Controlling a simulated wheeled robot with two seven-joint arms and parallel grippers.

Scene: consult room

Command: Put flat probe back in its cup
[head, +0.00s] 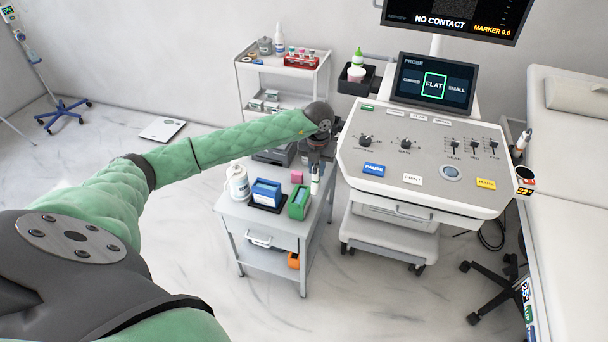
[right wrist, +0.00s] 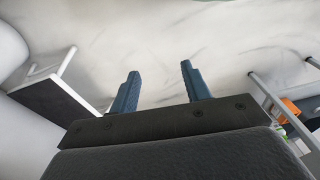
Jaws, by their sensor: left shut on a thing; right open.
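My left gripper (head: 316,160) reaches over the back right of the small grey cart, beside the ultrasound console (head: 420,150). It is shut on a small light-coloured thing (head: 315,186), mostly hidden by the gripper; I cannot tell for sure that this is the flat probe. A white-and-dark probe (head: 522,139) stands at the console's right edge. Below it is a dark cup-like holder (head: 525,181) with an orange mark. The probe screen (head: 434,84) highlights FLAT. My right gripper (right wrist: 160,72) is open and empty above the floor in the right wrist view.
A white shelf trolley (head: 246,82) stands behind. The bed (head: 570,200) is close at right.

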